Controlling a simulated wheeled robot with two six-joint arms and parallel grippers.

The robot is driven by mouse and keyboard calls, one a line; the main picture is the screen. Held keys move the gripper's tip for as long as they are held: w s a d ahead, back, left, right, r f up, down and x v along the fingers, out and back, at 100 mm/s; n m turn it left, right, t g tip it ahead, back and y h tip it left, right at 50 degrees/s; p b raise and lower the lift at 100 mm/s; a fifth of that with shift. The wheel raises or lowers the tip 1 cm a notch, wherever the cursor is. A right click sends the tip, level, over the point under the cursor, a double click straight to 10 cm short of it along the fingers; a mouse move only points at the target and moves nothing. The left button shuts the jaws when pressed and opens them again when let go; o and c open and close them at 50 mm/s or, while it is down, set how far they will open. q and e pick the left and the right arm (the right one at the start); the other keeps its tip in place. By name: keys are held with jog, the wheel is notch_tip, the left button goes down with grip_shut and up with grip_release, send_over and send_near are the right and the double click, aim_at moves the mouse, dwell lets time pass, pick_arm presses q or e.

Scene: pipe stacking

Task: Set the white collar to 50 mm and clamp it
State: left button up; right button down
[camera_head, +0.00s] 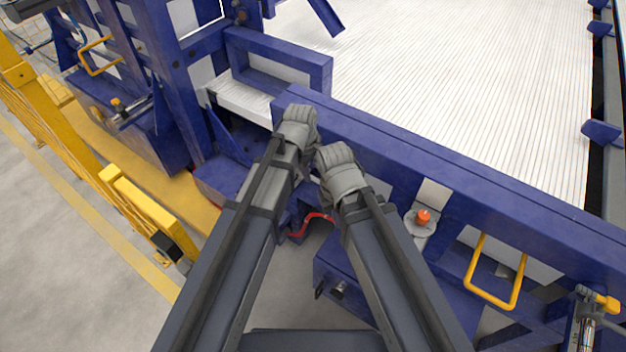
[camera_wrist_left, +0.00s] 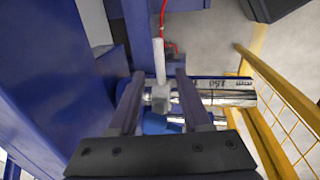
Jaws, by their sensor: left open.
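In the left wrist view, a pale collar (camera_wrist_left: 160,98) with an upright white lever (camera_wrist_left: 158,62) sits on a shiny metal rod (camera_wrist_left: 232,98). I cannot tell which mark the collar lines up with. My left gripper (camera_wrist_left: 159,86) is open, one finger on each side of the collar and lever. I cannot tell whether the fingers touch them. In the head view my forearms hide the collar. My right gripper's fingers do not show.
A blue frame beam (camera_head: 430,165) crosses in front of a bed of white pipes (camera_head: 460,80). An orange button (camera_head: 423,216) and a yellow handle (camera_head: 497,271) are at right. Yellow railing (camera_head: 140,205) stands at left beside open grey floor. A red hose (camera_wrist_left: 167,25) runs beyond the lever.

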aim_at(313, 178)
pick_arm(q)
jog(key=f, duration=0.1)
jog(key=f+b, duration=0.2)
jog(key=shift+w+d+f, duration=0.15)
jog(key=shift+w+f, duration=0.05)
jog(key=shift+w, duration=0.05)
jog(key=shift+r, duration=0.1)
grip_shut()
dwell(0.9)
jog(key=shift+w, duration=0.1)
